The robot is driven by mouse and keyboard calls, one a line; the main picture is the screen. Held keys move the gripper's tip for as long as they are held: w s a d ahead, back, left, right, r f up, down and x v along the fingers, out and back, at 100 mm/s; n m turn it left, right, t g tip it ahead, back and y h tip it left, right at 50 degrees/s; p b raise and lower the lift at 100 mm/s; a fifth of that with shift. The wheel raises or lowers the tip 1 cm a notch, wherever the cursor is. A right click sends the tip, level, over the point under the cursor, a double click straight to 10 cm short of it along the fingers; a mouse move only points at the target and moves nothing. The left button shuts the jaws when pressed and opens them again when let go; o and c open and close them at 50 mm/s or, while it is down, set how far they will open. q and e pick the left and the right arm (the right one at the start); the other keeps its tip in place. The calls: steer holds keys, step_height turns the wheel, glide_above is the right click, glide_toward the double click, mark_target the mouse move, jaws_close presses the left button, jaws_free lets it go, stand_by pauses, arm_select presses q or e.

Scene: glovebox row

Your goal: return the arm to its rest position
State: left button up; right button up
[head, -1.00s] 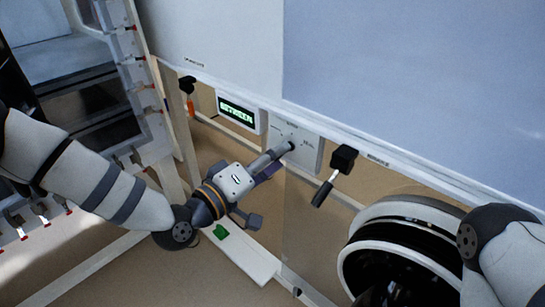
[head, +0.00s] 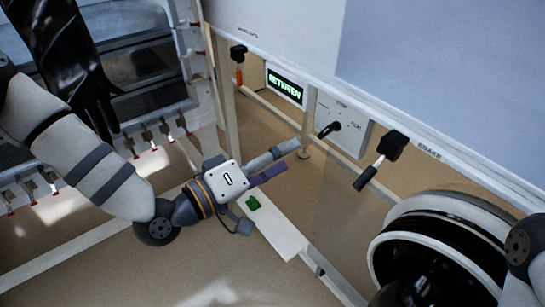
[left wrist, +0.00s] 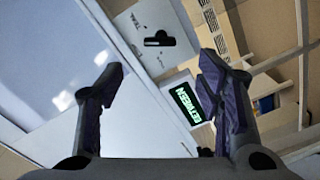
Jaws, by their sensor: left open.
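My left arm (head: 90,165) comes in from the left in the head view. Its gripper (head: 262,195) is open and empty, with purple-padded fingers apart. It hangs in front of the frame, left of and a little below a black selector handle (head: 329,130) on a white panel (head: 345,112), with a gap between. In the left wrist view the open fingers (left wrist: 160,88) frame free space, and the panel's black handle (left wrist: 159,39) shows beyond them. My right arm (head: 525,255) shows only at the right edge; its gripper is not in view.
A green-lit display (head: 286,86) reads "BETWEEN"; it also shows in the left wrist view (left wrist: 187,103). A black-handled lever (head: 381,160) sticks out right of the panel. A round port (head: 440,240) is at lower right. A black glove (head: 85,80) hangs at upper left.

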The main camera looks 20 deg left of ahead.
arm_select(q)
steer(key=shift+v, duration=1.2)
